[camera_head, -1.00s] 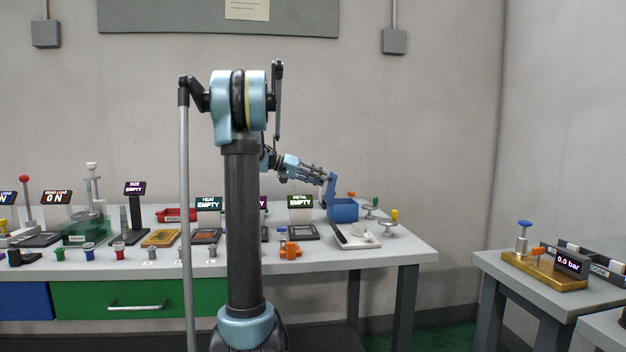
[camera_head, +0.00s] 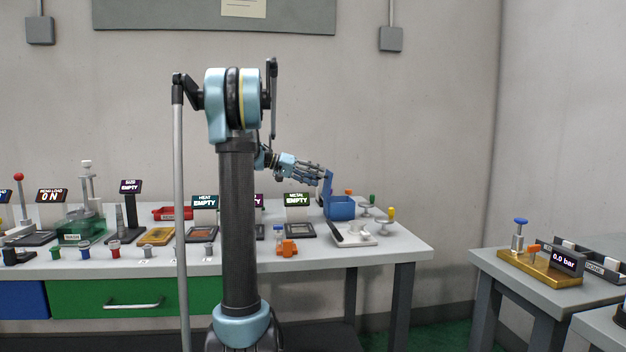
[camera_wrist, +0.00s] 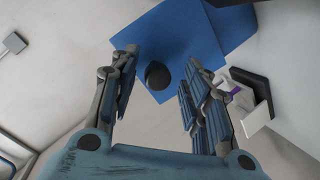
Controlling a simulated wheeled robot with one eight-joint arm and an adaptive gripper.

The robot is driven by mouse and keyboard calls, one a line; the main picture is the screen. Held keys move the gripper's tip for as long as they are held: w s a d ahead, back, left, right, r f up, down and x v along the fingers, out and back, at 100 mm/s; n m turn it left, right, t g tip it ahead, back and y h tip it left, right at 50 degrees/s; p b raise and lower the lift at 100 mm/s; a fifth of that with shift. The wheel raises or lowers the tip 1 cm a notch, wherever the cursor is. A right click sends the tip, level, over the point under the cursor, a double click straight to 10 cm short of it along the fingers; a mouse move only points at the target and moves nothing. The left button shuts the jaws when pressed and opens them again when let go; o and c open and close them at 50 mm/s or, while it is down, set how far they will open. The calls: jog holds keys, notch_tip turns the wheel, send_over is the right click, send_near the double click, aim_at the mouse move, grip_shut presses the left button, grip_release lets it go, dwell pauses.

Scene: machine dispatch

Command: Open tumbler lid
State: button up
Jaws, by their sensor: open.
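The blue tumbler (camera_head: 341,209) is a box at the right end of the long table. Its blue lid (camera_head: 328,187) stands raised, roughly upright, at the left side of the box. My gripper (camera_head: 322,172) is at the top of this lid, with its fingers pointing right. In the wrist view, the blue lid (camera_wrist: 185,35) lies beyond the fingers, with a dark round knob (camera_wrist: 157,76) near its edge. My gripper (camera_wrist: 157,75) is open there, its fingers spread on either side of the knob; I cannot tell whether they touch it.
A white device (camera_head: 355,237) and small stands with green and yellow knobs (camera_head: 391,213) are near the tumbler. An orange block (camera_head: 287,248) and several trays with displays (camera_head: 298,199) line the table. A side table (camera_head: 480,285) with a gauge stands right, across a gap.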

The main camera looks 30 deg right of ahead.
jog(key=v, duration=1.2)
jog(key=shift+f, duration=0.2)
